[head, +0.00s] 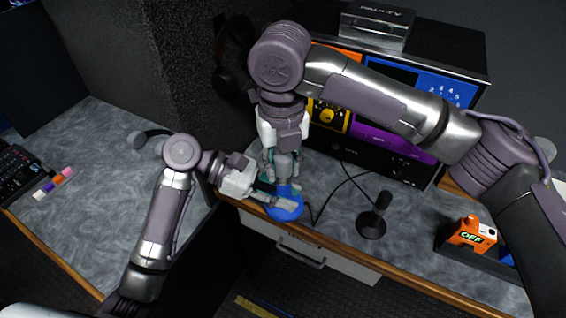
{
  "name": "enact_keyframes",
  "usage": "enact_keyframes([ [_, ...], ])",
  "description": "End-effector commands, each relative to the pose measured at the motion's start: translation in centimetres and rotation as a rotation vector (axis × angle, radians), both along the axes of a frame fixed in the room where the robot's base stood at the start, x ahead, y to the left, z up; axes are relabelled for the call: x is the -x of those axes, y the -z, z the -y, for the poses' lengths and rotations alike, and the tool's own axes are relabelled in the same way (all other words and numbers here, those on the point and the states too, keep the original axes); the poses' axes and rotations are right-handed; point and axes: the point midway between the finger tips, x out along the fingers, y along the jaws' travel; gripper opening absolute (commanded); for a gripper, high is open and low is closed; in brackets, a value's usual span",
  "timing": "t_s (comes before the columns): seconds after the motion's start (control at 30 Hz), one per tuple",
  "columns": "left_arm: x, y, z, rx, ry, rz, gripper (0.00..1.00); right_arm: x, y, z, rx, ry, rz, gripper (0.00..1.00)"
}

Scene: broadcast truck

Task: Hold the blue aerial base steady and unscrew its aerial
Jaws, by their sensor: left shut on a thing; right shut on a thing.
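The blue aerial base (286,212) stands near the front edge of the grey worktop. My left gripper (283,203) comes in from the left, low down, and is shut on the blue base. My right gripper (281,172) points down from above and is shut around the aerial (285,188), directly over the base. The aerial is mostly hidden behind the fingers, and only a blue part shows between the two grippers. I cannot tell whether the aerial still touches the base.
A black desk microphone (373,222) stands right of the base, with dark cables between. An equipment rack (385,160) with coloured panels stands behind. A drawer (300,248) lies below the worktop edge. A keyboard (18,172) is far left.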

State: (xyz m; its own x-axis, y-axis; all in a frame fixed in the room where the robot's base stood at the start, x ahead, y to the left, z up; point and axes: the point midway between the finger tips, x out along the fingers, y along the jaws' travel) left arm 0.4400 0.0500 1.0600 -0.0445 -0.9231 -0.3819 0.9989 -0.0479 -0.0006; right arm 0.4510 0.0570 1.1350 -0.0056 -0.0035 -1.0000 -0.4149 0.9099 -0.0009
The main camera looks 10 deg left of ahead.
Motion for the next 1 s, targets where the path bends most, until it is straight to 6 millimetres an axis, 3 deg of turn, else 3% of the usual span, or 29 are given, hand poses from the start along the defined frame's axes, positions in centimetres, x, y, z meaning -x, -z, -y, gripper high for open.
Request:
enact_keyframes([
  [0.47, 0.2, -0.1, 0.1, 0.002, 0.009, 0.001, 0.0, -0.2, -0.2, -0.1, -0.004, 0.007, 0.007, 0.0],
  [1.0, 0.0, -0.1, 0.0, 0.001, 0.002, 0.001, 0.0, -0.1, -1.9, -0.1, -0.002, 0.005, 0.002, 0.0],
])
